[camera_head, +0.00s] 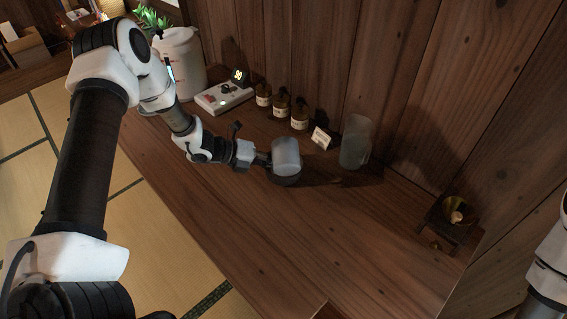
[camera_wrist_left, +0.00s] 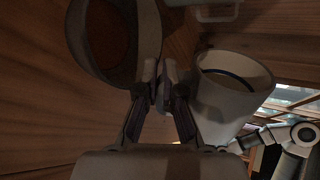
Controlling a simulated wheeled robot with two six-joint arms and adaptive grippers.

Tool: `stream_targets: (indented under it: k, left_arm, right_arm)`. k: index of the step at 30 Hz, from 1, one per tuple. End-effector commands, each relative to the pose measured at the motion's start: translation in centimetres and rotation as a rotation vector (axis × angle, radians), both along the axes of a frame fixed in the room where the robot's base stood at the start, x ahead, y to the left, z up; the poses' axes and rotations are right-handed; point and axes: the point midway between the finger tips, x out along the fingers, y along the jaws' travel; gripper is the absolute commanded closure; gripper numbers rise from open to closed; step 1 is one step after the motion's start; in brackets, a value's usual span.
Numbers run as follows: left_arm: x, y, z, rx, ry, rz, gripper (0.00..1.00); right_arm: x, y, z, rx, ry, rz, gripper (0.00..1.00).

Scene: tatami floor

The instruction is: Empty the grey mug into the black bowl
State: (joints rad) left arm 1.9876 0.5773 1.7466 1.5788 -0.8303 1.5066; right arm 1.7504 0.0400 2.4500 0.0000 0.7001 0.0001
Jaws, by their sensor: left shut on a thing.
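The grey mug (camera_head: 287,153) is at the middle of the counter in the head view, with its light side facing me. My left gripper (camera_head: 264,158) comes in from the left and is shut on the mug at its left side. The black bowl (camera_head: 287,181) shows as a dark rim just below the mug, mostly hidden by it. I cannot tell whether mug and bowl touch. In the left wrist view the closed fingers (camera_wrist_left: 162,88) are beside a round grey wall (camera_wrist_left: 148,40) with brown inside. My right gripper is out of view.
A clear pitcher (camera_head: 355,142) and a small card (camera_head: 321,138) stand right of the mug. Several brown bottles (camera_head: 281,108) line the wall behind. A brass vessel on a dark stand (camera_head: 455,216) is at right.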

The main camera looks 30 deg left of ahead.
Motion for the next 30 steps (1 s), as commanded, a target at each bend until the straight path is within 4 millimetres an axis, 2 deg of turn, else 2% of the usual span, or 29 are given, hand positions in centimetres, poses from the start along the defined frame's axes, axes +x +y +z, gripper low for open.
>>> stream_targets:
  k: [4,6,15,19,24,30]
  left_arm:
    - [-0.7,-0.4,-0.4,0.047,-0.077,0.002,1.00]
    - [-0.4,-0.3,-1.1,0.077,-0.130,0.004,1.00]
    - [0.1,0.0,-1.3,0.202,-0.332,0.006,1.00]
    - [0.5,0.3,0.4,0.282,-0.465,0.008,1.00]
    - [0.4,0.2,0.2,0.359,-0.588,0.008,1.00]
    - [-0.9,-0.6,0.3,0.462,-0.756,0.008,1.00]
  right_arm:
    - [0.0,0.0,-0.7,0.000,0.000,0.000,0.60]
    - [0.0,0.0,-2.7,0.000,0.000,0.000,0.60]
    - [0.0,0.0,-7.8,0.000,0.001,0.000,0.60]
    - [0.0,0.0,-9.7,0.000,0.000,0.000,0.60]
    - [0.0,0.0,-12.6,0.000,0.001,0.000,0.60]
    - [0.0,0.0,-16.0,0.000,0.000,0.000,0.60]
